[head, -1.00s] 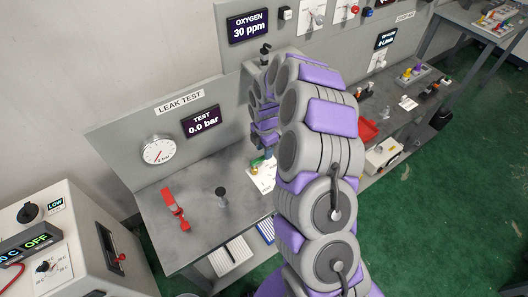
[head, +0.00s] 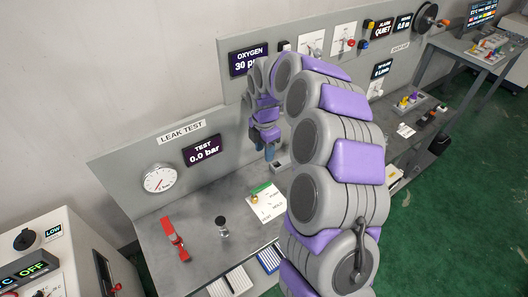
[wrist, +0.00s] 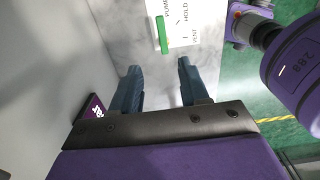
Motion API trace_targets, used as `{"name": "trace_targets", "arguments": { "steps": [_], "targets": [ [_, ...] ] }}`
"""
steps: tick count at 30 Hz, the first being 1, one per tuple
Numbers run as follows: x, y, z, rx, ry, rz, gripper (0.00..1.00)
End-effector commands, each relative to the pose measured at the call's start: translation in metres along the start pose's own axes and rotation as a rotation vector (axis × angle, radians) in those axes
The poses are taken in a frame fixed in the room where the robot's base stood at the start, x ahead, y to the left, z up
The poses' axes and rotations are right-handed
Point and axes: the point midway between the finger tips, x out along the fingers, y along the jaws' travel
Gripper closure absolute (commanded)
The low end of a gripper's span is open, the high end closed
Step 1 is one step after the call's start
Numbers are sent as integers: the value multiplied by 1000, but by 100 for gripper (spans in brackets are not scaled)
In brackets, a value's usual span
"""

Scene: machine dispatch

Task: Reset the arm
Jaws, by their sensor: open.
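My gripper (head: 265,150) hangs at the end of my raised grey and purple arm, above the bench in front of the grey back panel. In the wrist view my gripper (wrist: 158,82) shows two dark blue fingers spread apart with nothing between them. Below and beyond the fingertips is a white card (wrist: 190,22) marked PUMP, HOLD and VENT, with a green lever (wrist: 162,35) on it. The same card (head: 268,205) lies on the bench in the head view, with the gripper apart from it.
The leak test bench (head: 200,260) carries a red-handled valve (head: 174,238) and a black-topped knob (head: 221,226). A gauge (head: 159,178) and a 0.0 bar display (head: 202,149) are on the panel. Green floor (head: 430,210) is open at the right.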

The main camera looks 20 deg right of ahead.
Motion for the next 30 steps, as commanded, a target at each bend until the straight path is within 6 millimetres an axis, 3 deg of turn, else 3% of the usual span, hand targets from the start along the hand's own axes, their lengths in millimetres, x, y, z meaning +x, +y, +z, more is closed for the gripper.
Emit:
{"name": "trace_targets", "arguments": {
  "steps": [11,17,23,30],
  "targets": [
    [0,0,0,2,1,0,55],
    [-15,-17,-18,96,18,6,55],
    [-41,-67,-57,349,43,-13,55],
    [-58,-143,-94,707,35,-55,55]
  ]
}}
